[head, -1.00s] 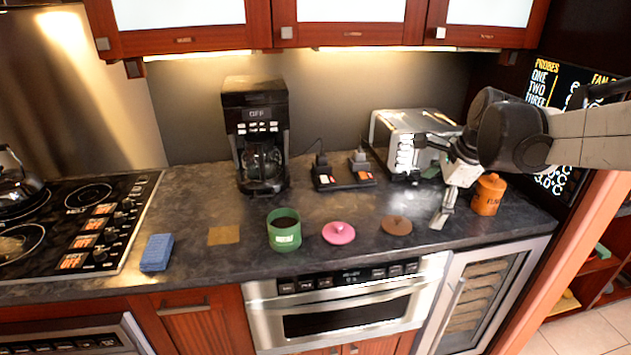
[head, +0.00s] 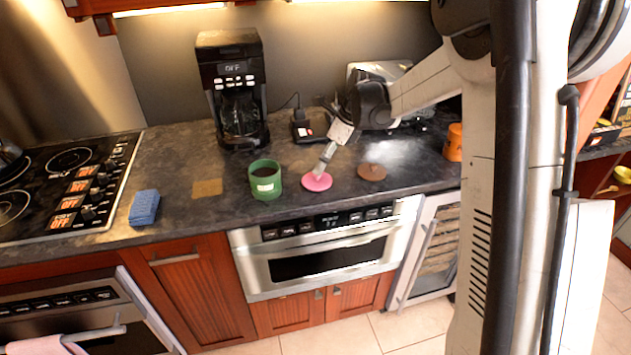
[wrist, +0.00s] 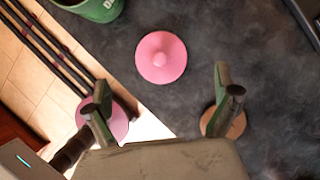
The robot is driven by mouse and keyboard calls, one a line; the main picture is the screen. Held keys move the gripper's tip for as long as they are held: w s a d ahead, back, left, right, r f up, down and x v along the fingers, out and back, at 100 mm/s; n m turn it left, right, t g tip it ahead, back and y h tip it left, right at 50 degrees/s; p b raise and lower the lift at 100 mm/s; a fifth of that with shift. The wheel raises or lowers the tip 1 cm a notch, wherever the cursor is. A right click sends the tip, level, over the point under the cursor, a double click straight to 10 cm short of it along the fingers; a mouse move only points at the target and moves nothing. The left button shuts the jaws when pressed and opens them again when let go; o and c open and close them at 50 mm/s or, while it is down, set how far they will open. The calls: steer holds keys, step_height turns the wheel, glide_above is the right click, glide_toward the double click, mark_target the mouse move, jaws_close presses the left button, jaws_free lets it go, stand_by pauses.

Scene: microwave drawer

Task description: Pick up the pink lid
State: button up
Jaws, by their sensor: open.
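The pink lid (head: 317,182) is a round disc lying on the dark counter, between a green canister (head: 265,180) and a brown lid (head: 372,172). In the wrist view the pink lid (wrist: 161,57) shows whole, knob up, beyond my fingertips and between their lines. My gripper (head: 320,173) is open and empty, above the lid, covering part of its far edge in the head view. In the wrist view my gripper (wrist: 162,78) has its two fingers wide apart. The brown lid (wrist: 238,124) is partly behind the right finger. A second pink round shape is behind the left finger; I cannot tell what it is.
A coffee maker (head: 233,90) stands at the back, with a toaster (head: 378,70) partly behind my arm. An orange canister (head: 454,143) is at the right. A blue sponge (head: 144,207) lies at the left. The counter's front edge is close to the pink lid, above the microwave drawer (head: 318,259).

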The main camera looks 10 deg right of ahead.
mark_target(317, 178)
steer(key=shift+p+x, duration=0.3)
steer(key=shift+x, duration=3.6)
steer(key=shift+d, duration=0.1)
steer(key=c, duration=1.3)
